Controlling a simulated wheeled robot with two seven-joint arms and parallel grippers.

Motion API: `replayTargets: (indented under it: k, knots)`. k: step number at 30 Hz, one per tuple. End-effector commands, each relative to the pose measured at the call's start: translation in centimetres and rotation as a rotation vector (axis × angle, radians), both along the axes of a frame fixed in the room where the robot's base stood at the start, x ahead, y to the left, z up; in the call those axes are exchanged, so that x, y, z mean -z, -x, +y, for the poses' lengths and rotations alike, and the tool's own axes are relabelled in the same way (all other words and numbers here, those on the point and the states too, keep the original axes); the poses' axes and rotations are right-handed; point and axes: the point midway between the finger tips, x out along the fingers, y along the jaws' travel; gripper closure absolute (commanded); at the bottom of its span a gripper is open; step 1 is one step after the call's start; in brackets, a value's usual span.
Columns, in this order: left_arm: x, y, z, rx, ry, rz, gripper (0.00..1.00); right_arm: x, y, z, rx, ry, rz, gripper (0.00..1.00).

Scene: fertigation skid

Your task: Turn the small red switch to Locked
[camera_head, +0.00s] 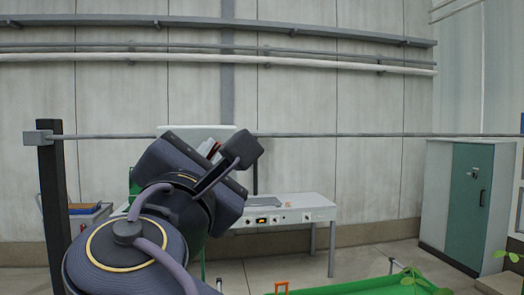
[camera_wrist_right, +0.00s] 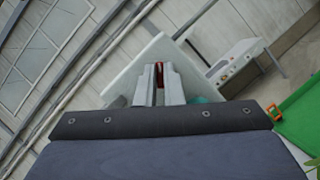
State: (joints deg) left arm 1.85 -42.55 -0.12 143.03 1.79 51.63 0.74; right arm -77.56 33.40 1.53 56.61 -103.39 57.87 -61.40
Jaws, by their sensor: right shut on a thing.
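The small red switch (camera_wrist_right: 159,70) shows as a narrow red strip between the fingertips in the right wrist view. My right gripper (camera_wrist_right: 160,83) is shut on it, and its fingers cover most of the switch. Behind it is a pale panel (camera_wrist_right: 128,78), tilted in this view. In the head view my right gripper (camera_head: 212,150) is in front of the pale panel (camera_head: 195,129), and its dark body hides most of the panel. The switch's position marks cannot be read. My left gripper is in neither view.
A pale bench (camera_head: 295,208) with knobs and a small display stands behind, to the right of my arm. A horizontal rail (camera_head: 380,135) on a dark post (camera_head: 52,200) crosses the head view. A green-doored cabinet (camera_head: 470,200) stands far right. A green tray (camera_head: 350,285) is low in front.

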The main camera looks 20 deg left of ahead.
Motion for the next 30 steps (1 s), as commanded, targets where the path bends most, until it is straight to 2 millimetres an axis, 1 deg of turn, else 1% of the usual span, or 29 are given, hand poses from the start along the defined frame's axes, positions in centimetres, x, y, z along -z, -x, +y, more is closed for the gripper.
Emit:
replayTargets:
  k: [9,24,25,29,30]
  knots:
    - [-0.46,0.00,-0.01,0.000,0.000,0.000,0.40,0.03,0.01,0.10,-0.001,-0.087,0.055,1.00]
    - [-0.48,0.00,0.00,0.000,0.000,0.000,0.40,0.04,-0.01,0.06,0.000,-0.102,0.064,1.00]
    - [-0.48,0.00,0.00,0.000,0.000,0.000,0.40,0.04,-0.01,0.06,0.000,-0.101,0.064,0.90]
    - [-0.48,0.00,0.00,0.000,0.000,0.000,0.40,0.03,0.00,0.06,0.000,-0.101,0.063,0.73]
    - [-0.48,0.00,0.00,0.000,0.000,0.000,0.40,0.02,0.00,0.05,0.000,-0.101,0.063,0.71]
